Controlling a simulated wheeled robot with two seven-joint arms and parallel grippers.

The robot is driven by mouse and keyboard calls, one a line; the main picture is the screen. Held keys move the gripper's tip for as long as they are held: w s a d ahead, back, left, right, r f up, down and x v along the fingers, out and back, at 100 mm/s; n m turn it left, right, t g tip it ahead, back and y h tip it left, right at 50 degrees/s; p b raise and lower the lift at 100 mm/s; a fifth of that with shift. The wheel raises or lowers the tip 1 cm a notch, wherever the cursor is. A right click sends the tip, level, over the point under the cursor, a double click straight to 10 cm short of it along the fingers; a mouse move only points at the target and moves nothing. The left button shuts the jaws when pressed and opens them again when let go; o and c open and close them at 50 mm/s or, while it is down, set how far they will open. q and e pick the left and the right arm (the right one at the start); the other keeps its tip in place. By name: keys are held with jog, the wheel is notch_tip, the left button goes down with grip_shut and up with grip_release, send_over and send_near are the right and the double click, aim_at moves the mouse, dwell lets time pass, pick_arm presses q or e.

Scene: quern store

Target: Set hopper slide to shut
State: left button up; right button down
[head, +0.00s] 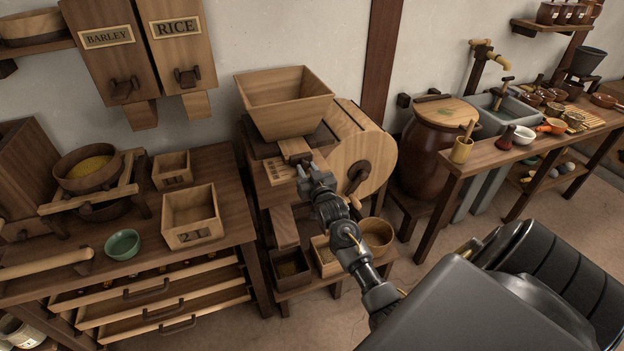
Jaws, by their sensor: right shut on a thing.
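The square wooden hopper (284,118) stands on top of the quern cabinet in the middle of the head view. The hopper slide (295,147) is a light wooden piece that juts out at the front below the hopper. My right gripper (304,165) is at the slide's front end and is shut on it. The fingers hide that end of the slide. How far the slide stands out is hard to tell. My left gripper is not in view.
A round wooden drum (366,146) with a dark crank stands right of the slide, close to my right gripper. Bins (290,267) sit low in front. The left bench holds a marked box (190,217) and a green bowl (122,244). A lidded barrel (425,150) stands right.

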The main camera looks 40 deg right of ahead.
jog(key=shift+w+d, duration=0.2)
jog(key=shift+w, duration=0.3)
jog(key=shift+r, duration=0.15)
jog(key=c, duration=1.5)
grip_release()
jog(key=o, duration=0.4)
jog(key=shift+w, duration=0.1)
jog(key=b+v, duration=0.1)
jog(key=v, duration=1)
